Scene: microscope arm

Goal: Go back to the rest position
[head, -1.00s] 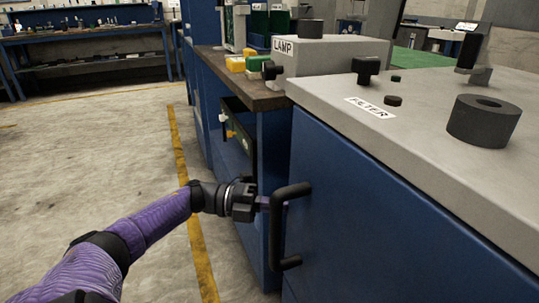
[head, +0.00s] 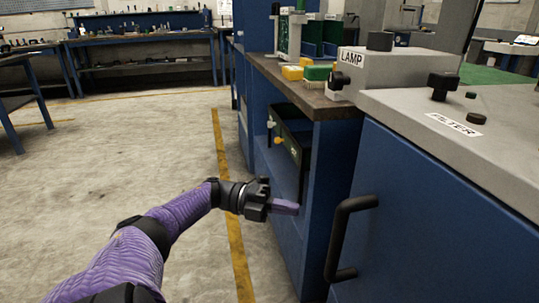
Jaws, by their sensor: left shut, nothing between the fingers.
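My left gripper (head: 284,207) is in the middle of the head view, at the end of my purple left arm. Its purple fingers are shut and hold nothing. It is clear of the black door handle (head: 341,238), which stands to its right on the blue cabinet (head: 430,220). A gap shows between the fingertips and the handle. The cabinet door looks shut. My right gripper does not show.
The grey cabinet top labelled FILTER (head: 454,124) and the LAMP box (head: 395,68) are at the right. A wooden-topped bench (head: 295,97) carries yellow and green boxes. Open floor (head: 120,150) with a yellow line lies to the left; workbenches (head: 130,40) stand at the back.

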